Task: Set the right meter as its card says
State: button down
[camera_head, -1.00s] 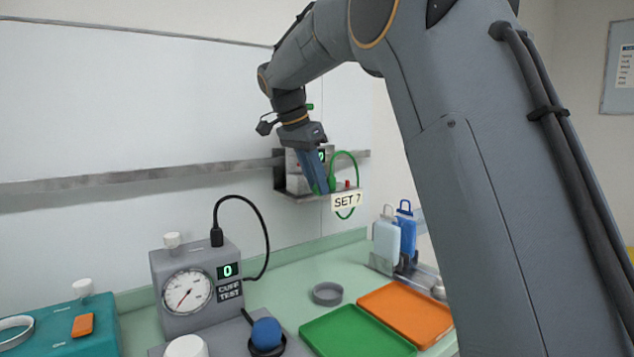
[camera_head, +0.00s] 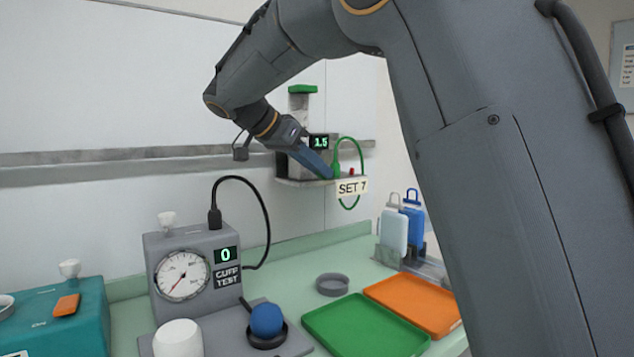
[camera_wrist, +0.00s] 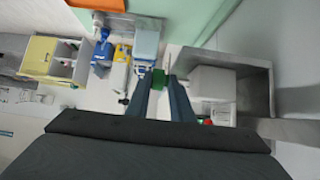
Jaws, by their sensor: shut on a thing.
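The right meter (camera_head: 320,158) sits on a small shelf on the wall rail, with a green-topped column (camera_head: 302,92). Its display (camera_head: 320,142) reads 1.5. Its card (camera_head: 352,187) says SET 7. A green tube (camera_head: 361,158) loops beside it. My gripper (camera_head: 328,174) reaches the meter's front from the upper left, with its fingers pointing down and right. In the wrist view my gripper (camera_wrist: 162,80) is shut on a small green part (camera_wrist: 159,80), which looks like the meter's knob. The fingers hide much of it.
Below left stands a cuff tester (camera_head: 185,250) with a dial and a display reading 0. A green tray (camera_head: 365,325), an orange tray (camera_head: 415,304) and a grey ring (camera_head: 332,285) lie on the counter.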

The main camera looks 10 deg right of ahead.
jog(key=f+h+b, duration=0.1)
jog(key=h+b, duration=0.1)
jog(key=b, duration=0.2)
jog(key=t+h+b, duration=0.1)
jog(key=h+b, duration=0.1)
jog(key=b, duration=0.2)
jog(key=shift+s+a+f, duration=0.15)
jog(key=shift+f, duration=0.25)
jog(key=t+h+b, duration=0.1)
jog(key=h+b, duration=0.1)
jog(key=b, duration=0.3)
jog(key=shift+f+h+b, duration=0.15)
jog(key=shift+h+b, duration=0.15)
jog(key=shift+h, duration=0.1)
jog(key=shift+s+t+b, duration=0.1)
jog(key=shift+t+b, duration=0.2)
jog(key=shift+b, duration=0.15)
jog(key=c, duration=1.7)
grip_release()
jog(key=shift+s+r, duration=0.1)
jog(key=shift+r, duration=0.15)
jog(key=shift+h, duration=0.3)
notch_tip(320, 180, up, 10)
jog(key=shift+p, duration=0.8)
